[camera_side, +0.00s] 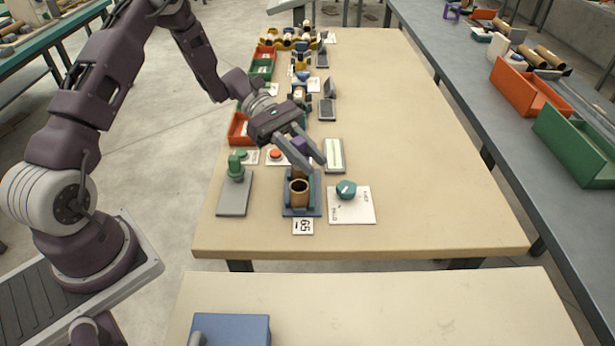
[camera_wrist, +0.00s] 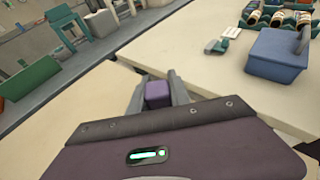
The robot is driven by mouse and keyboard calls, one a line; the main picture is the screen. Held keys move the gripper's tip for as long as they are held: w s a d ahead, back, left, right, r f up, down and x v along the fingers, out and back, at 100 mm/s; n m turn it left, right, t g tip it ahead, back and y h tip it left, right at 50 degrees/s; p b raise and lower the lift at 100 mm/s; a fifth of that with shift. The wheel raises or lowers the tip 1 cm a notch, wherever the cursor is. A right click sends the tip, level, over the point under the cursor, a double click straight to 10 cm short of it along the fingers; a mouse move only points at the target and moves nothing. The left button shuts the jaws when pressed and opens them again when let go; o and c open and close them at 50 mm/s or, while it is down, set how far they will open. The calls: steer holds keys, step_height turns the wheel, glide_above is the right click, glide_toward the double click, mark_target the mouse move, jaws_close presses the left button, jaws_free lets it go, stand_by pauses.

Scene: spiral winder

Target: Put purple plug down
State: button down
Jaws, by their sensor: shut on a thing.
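The purple plug (camera_side: 301,148) is between the fingers of my gripper (camera_side: 308,158), which is shut on it. The plug also shows in the wrist view (camera_wrist: 158,94), held between the two finger ends. In the side view my gripper is over the back part of a blue holder (camera_side: 314,205) that carries an open brown tube (camera_side: 299,193). The fingers partly hide the plug and the back of the holder. I cannot tell how high the plug is above the holder or whether it touches anything.
Right of the holder is a white card with a teal knob (camera_side: 346,189); left is a grey plate with a green knob (camera_side: 236,168). A red button (camera_side: 276,155) and a flat tray (camera_side: 334,156) stand close by. The table's right half is clear.

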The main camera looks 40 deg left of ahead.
steer(key=shift+s+a+r+n, duration=0.15)
steer(key=shift+s+a+r, duration=0.2)
steer(key=shift+a, duration=0.15)
steer(key=shift+s+a+r+n, duration=0.2)
steer(key=shift+a+r, duration=0.1)
steer(key=shift+a, duration=0.15)
steer(key=s+a+f+n+t+y, duration=0.1)
steer(key=s+a+f+n+t, duration=0.3)
steer(key=s+a, duration=0.5)
steer(key=shift+t, duration=0.7)
steer(key=f, duration=0.8)
steer(key=shift+a+f, duration=0.15)
steer(key=shift+a, duration=0.15)
steer(key=shift+f, duration=0.1)
steer(key=c, duration=1.2)
jaws_free()
